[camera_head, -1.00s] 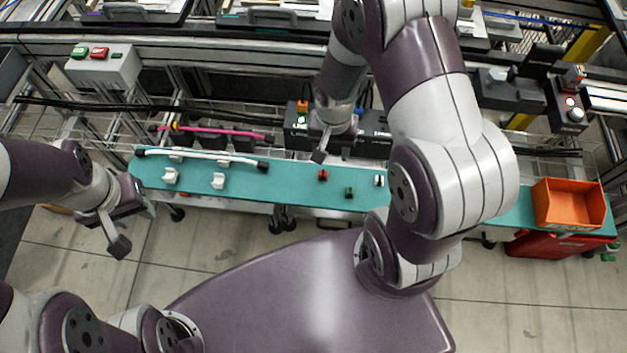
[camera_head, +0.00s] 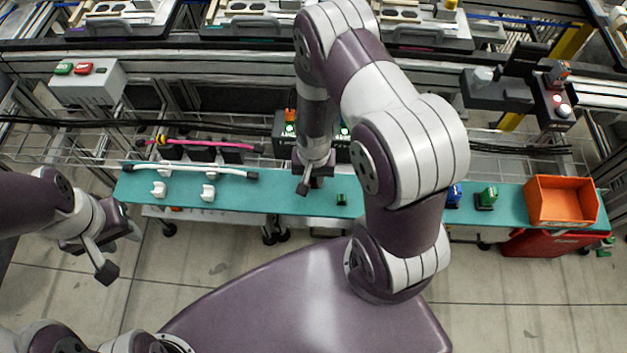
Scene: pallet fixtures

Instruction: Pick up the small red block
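The small red block is not visible now; the spot where it lay on the teal shelf (camera_head: 265,197) is covered by my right gripper (camera_head: 307,188). That gripper is low over the middle of the shelf, with one dark finger showing. I cannot tell whether it touches the block or how far its fingers are apart. A small green block (camera_head: 341,199) sits just to its right. My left gripper (camera_head: 110,255) hangs over the floor at the left, in front of the shelf's left end, and no object shows in it.
A white tube with black ends (camera_head: 200,169) and white holders (camera_head: 208,192) are on the shelf's left part. A blue part (camera_head: 453,196), a green part (camera_head: 487,198) and an orange bin (camera_head: 562,201) are on the right. Black boxes (camera_head: 283,135) stand behind my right gripper.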

